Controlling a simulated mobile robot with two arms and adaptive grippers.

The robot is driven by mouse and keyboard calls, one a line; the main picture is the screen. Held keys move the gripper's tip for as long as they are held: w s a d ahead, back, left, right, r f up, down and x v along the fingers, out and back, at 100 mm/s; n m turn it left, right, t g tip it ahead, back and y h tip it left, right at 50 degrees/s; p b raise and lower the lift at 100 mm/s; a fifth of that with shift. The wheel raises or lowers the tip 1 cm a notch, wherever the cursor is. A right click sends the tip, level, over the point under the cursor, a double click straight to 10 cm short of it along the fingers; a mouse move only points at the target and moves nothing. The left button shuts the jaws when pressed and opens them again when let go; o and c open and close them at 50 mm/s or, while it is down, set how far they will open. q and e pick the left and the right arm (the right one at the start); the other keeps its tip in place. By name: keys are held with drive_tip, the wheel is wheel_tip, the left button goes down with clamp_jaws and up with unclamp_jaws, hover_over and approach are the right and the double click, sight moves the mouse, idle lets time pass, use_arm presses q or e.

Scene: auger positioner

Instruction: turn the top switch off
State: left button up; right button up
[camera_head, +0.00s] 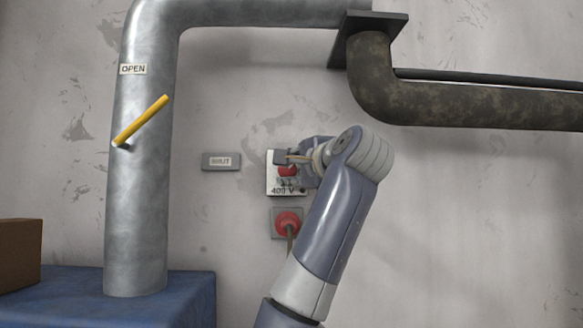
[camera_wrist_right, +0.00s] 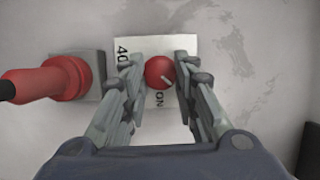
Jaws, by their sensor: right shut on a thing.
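The top switch is a red round knob (camera_head: 287,171) on a white plate marked "400 V" on the wall. My left gripper is not in view.
A red plug (camera_head: 288,222) with a cable sits in a grey socket below the plate. A grey pipe (camera_head: 136,220) with a yellow lever (camera_head: 143,119) and an "OPEN" label stands farther left.

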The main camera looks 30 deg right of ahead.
drive_tip(key=n, duration=0.2)
drive_tip(key=r+n+g+p, duration=0.1)
drive_tip(key=n, duration=0.1)
drive_tip(key=shift+s+d, duration=0.1)
drive_tip(key=shift+n+g+h+p, duration=0.3)
drive_tip(key=shift+n+g, duration=0.6)
drive_tip(key=shift+n, duration=0.7)
drive_tip(key=o, duration=0.9)
drive_tip(key=shift+o, duration=0.9)
drive_tip(key=shift+w+f, duration=0.2)
drive_tip(key=shift+w, duration=0.15)
drive_tip(key=v, duration=1.2)
